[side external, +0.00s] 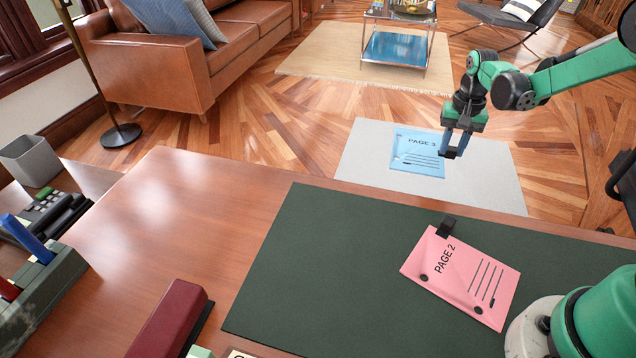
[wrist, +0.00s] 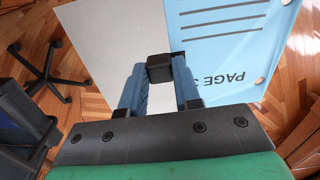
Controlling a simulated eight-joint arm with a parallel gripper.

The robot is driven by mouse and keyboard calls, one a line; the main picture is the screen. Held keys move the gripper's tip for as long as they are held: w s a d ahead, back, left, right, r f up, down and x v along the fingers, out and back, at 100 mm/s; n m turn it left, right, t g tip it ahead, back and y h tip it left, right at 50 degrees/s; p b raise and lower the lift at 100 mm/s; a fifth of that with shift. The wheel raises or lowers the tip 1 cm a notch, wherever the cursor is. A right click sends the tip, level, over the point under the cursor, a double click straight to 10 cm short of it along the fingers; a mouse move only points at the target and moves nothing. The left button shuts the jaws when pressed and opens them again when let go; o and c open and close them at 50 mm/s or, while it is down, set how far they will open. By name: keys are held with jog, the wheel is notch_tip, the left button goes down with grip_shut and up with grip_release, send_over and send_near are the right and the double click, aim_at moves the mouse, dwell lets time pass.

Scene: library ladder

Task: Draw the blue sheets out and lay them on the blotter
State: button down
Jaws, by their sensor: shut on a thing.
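A blue sheet (side external: 415,158) marked PAGE 3 is beyond the desk, in front of a pale grey flat panel. It also shows in the wrist view (wrist: 225,40), with pale round dots at its corners. My gripper (side external: 456,150) is shut on a small black block (wrist: 159,68) at the sheet's edge; this looks like the sheet's tab. No other blue sheet shows clearly. The dark green blotter (side external: 310,260) lies on the desk, nearer the camera than my gripper. A pink sheet (side external: 470,272) marked PAGE 2, with a black tab, lies on the blotter's right part.
The pale grey panel (side external: 485,185) is beyond the desk; its height is unclear. The blotter's left and middle are bare. A brown sofa (side external: 180,60) stands behind.

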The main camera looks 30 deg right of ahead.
aim_at(420, 141)
jog(key=w+d, duration=0.5)
jog(key=shift+d, duration=0.35)
dwell(0.6)
jog(key=shift+w+r, duration=0.1)
jog(key=a+r+n, duration=0.1)
jog(key=a+r, duration=0.1)
jog(key=w+a+r+n, duration=0.1)
jog(key=a+r, duration=0.1)
jog(key=a, duration=0.1)
jog(key=a+r+n, duration=0.2)
jog(key=shift+w+a, duration=0.15)
jog(key=shift+a, duration=0.25)
jog(key=s+a+r+n, duration=0.6)
jog(key=a+r+n, duration=0.1)
jog(key=a, duration=0.4)
jog(key=s+a+r+n, duration=0.5)
jog(key=a+r+n, duration=0.2)
jog(key=a, duration=0.3)
jog(key=f, duration=1.9)
jog(key=shift+s+a+f, duration=0.2)
jog(key=shift+f, duration=0.2)
